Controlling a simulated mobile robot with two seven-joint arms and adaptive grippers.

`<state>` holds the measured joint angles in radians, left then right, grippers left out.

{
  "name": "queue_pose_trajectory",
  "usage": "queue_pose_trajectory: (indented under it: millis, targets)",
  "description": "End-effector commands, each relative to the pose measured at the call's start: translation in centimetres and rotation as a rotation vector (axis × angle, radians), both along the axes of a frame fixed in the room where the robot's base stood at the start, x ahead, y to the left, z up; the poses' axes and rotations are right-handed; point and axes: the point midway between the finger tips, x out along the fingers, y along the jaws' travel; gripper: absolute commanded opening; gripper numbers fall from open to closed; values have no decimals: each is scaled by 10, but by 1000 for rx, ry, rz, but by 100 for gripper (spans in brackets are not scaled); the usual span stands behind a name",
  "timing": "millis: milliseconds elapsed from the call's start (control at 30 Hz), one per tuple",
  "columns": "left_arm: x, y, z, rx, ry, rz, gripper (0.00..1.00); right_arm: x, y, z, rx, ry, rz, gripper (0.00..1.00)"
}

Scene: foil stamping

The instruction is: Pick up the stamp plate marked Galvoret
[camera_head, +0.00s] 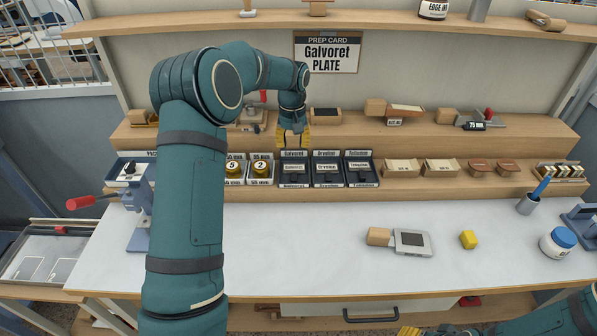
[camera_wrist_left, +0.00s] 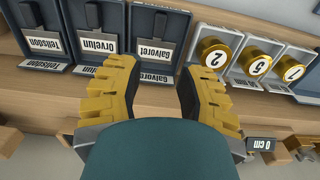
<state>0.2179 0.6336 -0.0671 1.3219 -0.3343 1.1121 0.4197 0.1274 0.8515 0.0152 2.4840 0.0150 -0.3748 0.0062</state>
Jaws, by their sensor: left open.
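The Galvoret stamp plate (camera_head: 293,168) sits in the leftmost of three dark labelled boxes on the lower shelf step; it also shows in the left wrist view (camera_wrist_left: 155,48). My left gripper (camera_head: 293,138) is open, pointing down just above and behind that box. In the left wrist view my left gripper (camera_wrist_left: 160,80) has its yellow fingers spread on either side of the box's Galvoret label, with nothing between them. A prep card (camera_head: 326,52) on the back wall reads "Galvoret PLATE".
The Orvelun box (camera_head: 327,184) and the Tellsdon box (camera_head: 362,184) stand close beside it on the right. Gold numbered knobs (camera_head: 260,166) stand close on the left.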

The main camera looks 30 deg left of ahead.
Motion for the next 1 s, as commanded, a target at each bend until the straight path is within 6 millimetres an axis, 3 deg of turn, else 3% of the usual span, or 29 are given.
queue_pose_trajectory:
  millis: [300, 667, 1000]
  targets:
    - [-1, -1, -60, -3, 4, -1, 37, -2, 1, -5, 1, 5, 4, 51]
    - [-2, -2, -85, -2, 3, -2, 37, -3, 1, -7, 2, 6, 6, 51]
    - [-5, -7, -128, -2, 2, -2, 37, -4, 1, -11, 3, 9, 8, 51]
